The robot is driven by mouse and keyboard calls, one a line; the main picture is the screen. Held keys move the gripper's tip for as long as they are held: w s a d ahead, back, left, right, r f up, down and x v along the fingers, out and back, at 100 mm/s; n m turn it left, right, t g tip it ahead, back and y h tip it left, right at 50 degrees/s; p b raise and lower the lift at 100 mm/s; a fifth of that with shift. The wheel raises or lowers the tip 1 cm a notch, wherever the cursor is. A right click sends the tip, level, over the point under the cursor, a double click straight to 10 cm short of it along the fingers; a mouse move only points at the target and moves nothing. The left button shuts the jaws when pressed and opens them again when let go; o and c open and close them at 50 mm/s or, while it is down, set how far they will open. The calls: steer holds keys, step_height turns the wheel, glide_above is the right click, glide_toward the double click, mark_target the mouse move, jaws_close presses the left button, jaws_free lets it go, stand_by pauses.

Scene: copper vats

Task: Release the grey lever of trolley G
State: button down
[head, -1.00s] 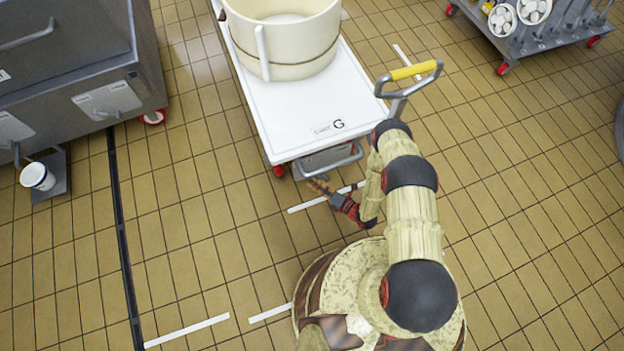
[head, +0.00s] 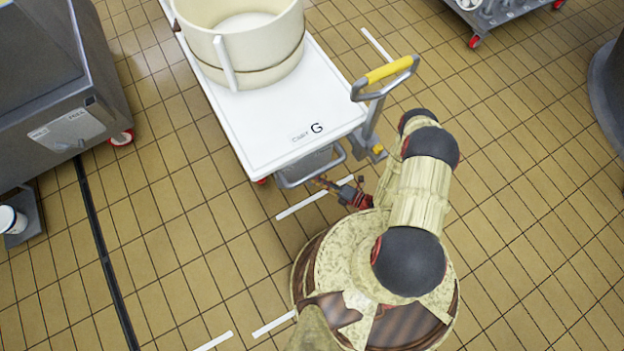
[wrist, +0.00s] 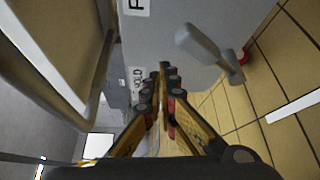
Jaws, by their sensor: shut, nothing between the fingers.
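Trolley G (head: 255,130) has a white deck marked "G" and stands ahead of my base. A grey bar (head: 313,180) runs below its near end. In the wrist view a grey lever (wrist: 203,47) with a blocky end juts from a grey panel (wrist: 165,30), right of and beyond my fingertips. I cannot make out this lever in the head view. My gripper (head: 318,182) is low at the trolley's near end, by the bar. In the wrist view my gripper (wrist: 167,82) is shut and empty, apart from the lever, its tips towards a label reading "HOLD" (wrist: 137,78).
A cream tub (head: 245,45) stands on the deck. A yellow-gripped push handle (head: 388,72) rises at the trolley's right corner, near my arm. A grey cabinet (head: 65,100) stands at the left and a wheeled rack (head: 500,15) at the back right. The tiled floor on the right is open.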

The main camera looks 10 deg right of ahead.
steer(key=shift+m+t+y, duration=0.3)
steer(key=shift+m, duration=0.3)
steer(key=shift+w+d+f, duration=0.2)
steer(key=shift+d, duration=0.45)
steer(key=shift+w+d+f, duration=0.15)
steer(key=shift+d, duration=0.55)
steer(key=shift+w+d+f, duration=0.2)
steer(key=shift+d, duration=0.45)
steer(key=shift+w+d, duration=0.15)
